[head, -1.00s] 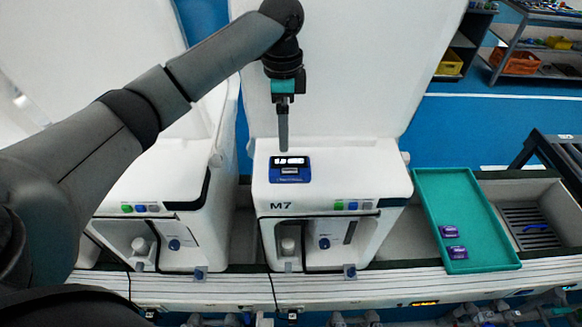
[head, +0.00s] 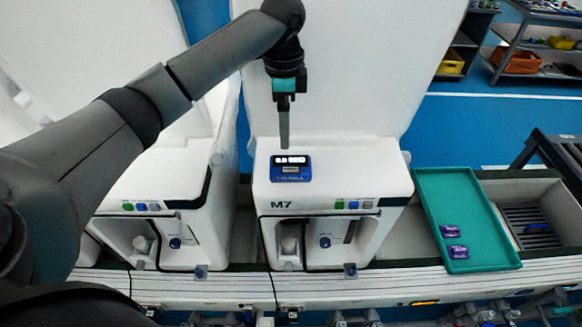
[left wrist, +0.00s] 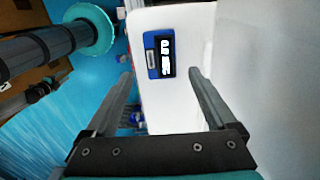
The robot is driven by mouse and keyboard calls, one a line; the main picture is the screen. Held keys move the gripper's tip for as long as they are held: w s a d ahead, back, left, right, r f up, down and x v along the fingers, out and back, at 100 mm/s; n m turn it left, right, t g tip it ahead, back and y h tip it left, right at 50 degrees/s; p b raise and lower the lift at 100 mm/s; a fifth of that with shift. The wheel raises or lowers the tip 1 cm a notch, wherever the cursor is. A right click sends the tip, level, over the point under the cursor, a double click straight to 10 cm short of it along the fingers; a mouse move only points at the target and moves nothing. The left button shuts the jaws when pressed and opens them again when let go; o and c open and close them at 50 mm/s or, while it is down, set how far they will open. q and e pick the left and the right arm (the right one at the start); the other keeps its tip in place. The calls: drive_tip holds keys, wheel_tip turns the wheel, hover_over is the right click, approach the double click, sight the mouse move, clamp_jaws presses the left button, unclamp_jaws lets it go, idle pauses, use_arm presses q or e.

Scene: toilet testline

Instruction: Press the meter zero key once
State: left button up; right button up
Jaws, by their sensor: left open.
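The meter (head: 290,168) is a small blue box with a lit display, lying on top of the white M7 unit (head: 340,185). A pale key shows on the meter below the display, but its label is too small to read. The meter also shows in the left wrist view (left wrist: 159,54), ahead of and between the fingers. My left gripper (head: 285,143) points down just above and behind the meter, apart from it. In the left wrist view the left gripper (left wrist: 160,82) has its two fingers wide apart with nothing between them. My right gripper is not in view.
A green tray (head: 480,225) with two purple packs (head: 450,231) lies to the right of the M7 unit. A similar white unit (head: 150,190) stands to the left. A raised white panel (head: 350,70) stands behind the meter. A grated grey bin (head: 545,205) is at the far right.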

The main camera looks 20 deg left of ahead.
use_arm(q)
clamp_jaws()
idle(0.5)
idle(0.9)
